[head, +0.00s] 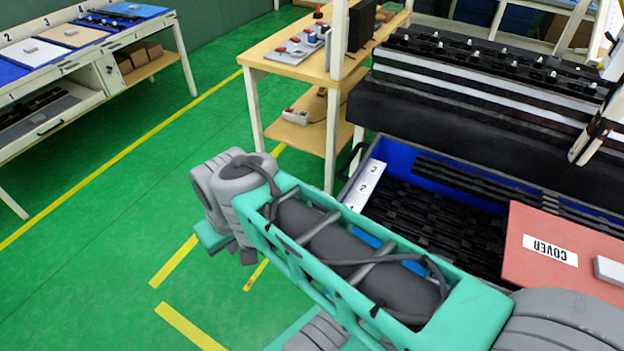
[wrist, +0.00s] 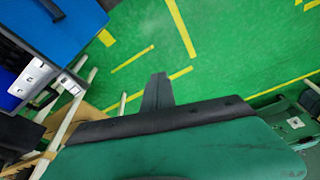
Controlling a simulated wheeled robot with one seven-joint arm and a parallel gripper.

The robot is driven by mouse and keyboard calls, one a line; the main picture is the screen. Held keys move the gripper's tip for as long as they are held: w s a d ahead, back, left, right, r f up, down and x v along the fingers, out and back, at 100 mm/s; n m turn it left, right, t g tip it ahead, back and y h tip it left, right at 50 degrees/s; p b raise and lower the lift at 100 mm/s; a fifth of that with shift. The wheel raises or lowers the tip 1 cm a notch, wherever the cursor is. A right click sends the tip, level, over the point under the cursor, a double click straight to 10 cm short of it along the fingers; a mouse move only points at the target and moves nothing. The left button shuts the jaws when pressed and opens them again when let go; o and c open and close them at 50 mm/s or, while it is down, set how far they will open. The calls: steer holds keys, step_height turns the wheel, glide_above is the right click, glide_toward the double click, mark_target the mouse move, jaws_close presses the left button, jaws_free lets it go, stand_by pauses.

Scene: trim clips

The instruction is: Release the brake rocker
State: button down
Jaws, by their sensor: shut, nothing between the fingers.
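I cannot single out the brake rocker for certain. Small control boxes with red and dark parts (head: 292,50) lie on the wooden table, too small to read. Another small box with a red part (head: 296,116) sits on that table's lower shelf. My gripper (wrist: 158,80) shows in the wrist view as dark fingers, closed together and empty, over the green floor. It touches nothing that I can see. In the head view my teal arm reaches across the front, and the fingers cannot be made out.
The wooden table (head: 277,70) stands behind my arm. A blue bin (head: 378,150) with dark strips and a red COVER board (head: 568,235) are at right, below a black rack (head: 480,115). A numbered workbench (head: 85,60) stands far left. Green floor (head: 110,215) between is clear.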

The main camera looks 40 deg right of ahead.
steer(key=w+d+n+y, duration=0.1)
steer(key=w+d, duration=0.3)
steer(key=d, duration=0.5)
steer(key=w+d+n, duration=0.1)
steer(key=w+d, duration=0.4)
steer(key=d, duration=0.4)
steer(key=s+d+f, duration=0.1)
steer(key=d, duration=0.7)
steer(key=s+d+f+n+t+b, duration=0.1)
steer(key=s+d+f, duration=0.1)
steer(key=d, duration=0.5)
steer(key=shift+s+d+n, duration=0.3)
steer(key=shift+d, duration=0.05)
steer(key=shift+r+y, duration=0.1)
steer(key=shift+y, duration=0.2)
glide_toward(317, 190)
steer(key=a+f, duration=0.1)
steer(key=f, duration=0.1)
steer(key=w+a+f, duration=0.1)
steer(key=f, duration=0.1)
steer(key=a+f+p, duration=0.1)
steer(key=f, duration=0.1)
steer(key=shift+w+f, duration=0.1)
steer(key=shift+w, duration=0.3)
